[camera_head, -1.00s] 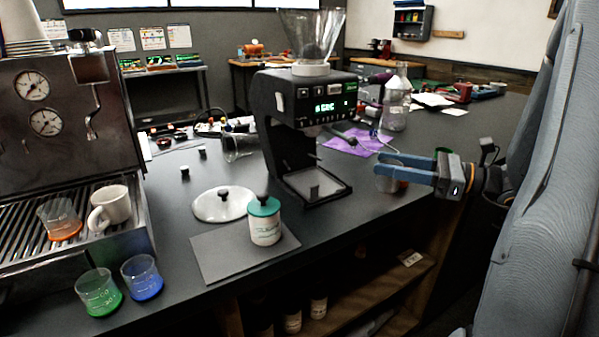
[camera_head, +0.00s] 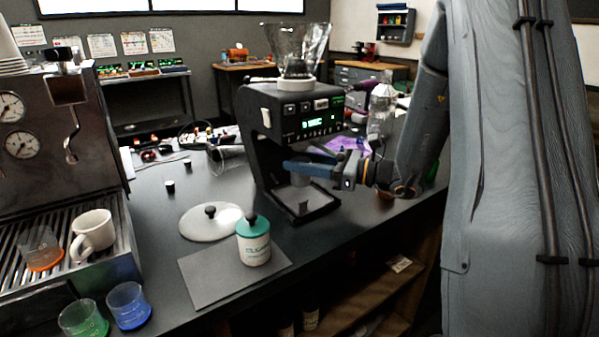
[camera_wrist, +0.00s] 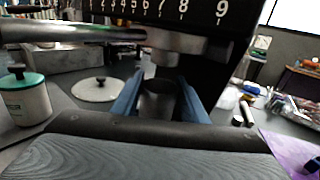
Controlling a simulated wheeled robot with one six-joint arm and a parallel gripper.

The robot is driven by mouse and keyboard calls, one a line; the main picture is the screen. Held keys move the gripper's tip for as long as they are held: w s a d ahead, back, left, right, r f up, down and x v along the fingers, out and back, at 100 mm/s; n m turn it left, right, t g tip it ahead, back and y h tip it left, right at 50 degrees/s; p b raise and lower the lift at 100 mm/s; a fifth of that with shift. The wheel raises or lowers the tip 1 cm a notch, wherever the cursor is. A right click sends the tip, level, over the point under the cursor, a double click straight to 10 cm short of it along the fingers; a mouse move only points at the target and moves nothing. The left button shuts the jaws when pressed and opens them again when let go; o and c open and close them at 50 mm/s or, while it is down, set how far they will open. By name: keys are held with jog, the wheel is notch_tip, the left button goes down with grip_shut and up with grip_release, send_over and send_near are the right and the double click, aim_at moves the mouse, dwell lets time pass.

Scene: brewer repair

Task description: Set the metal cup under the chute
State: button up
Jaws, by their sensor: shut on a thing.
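The metal cup (camera_wrist: 158,102) is a small grey cylinder, upright between the blue fingers of my gripper (camera_wrist: 158,88), which is shut on it. In the head view, the cup (camera_head: 301,174) shows partly behind the fingers, over the base tray (camera_head: 318,204) of the black grinder (camera_head: 285,108). I cannot tell whether it touches the tray. A grey metal spout, seemingly the chute (camera_wrist: 168,57), hangs just above and slightly right of the cup in the wrist view. In the head view, my gripper (camera_head: 303,166) reaches in from the right. The cup's inside is unclear.
A teal-lidded canister (camera_head: 254,246) stands on a grey mat (camera_head: 205,279); a round lid (camera_head: 206,224) lies behind it. A glass bottle (camera_head: 381,112) and a purple cloth (camera_head: 349,144) are behind my arm. The espresso machine (camera_head: 100,110) is at left.

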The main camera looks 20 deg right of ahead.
jog(key=shift+w+a, duration=0.1)
jog(key=shift+a, duration=0.05)
jog(key=shift+f+p, duration=0.35)
jog(key=shift+f, duration=1.4)
jog(key=shift+f, duration=0.2)
jog(key=o, duration=1.1)
jog(key=shift+o, duration=0.2)
jog(key=shift+r, duration=0.1)
jog(key=shift+r, duration=0.15)
jog(key=b+v, duration=0.2)
jog(key=v, duration=1)
